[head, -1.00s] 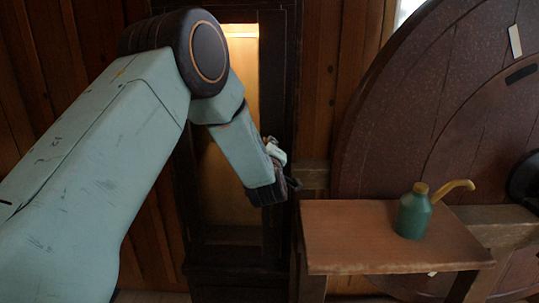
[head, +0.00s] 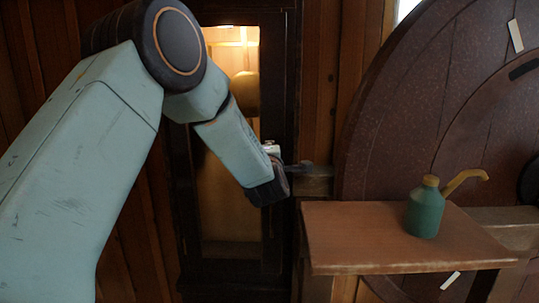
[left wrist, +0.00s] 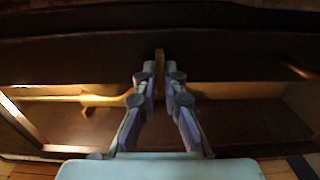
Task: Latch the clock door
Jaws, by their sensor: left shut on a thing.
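The tall dark clock case (head: 279,60) stands upright at the middle of the head view, its lit interior showing through the front opening. A gold bob (head: 246,92) hangs inside. In the left wrist view, a small brass latch piece (left wrist: 160,58) stands out from the dark door frame (left wrist: 110,58). My left gripper (left wrist: 160,78) is shut on this piece, a fingertip on each side. In the head view, my left gripper (head: 284,172) is at the case's right edge, and its wrist hides the latch. I cannot tell whether the door is fully closed. My right gripper is not in view.
A small wooden table (head: 345,240) stands close to the right of the case, with a green oil can (head: 424,212) on it. Behind it is a large dark round wooden disc (head: 400,130). Plank wall (head: 320,90) lies behind.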

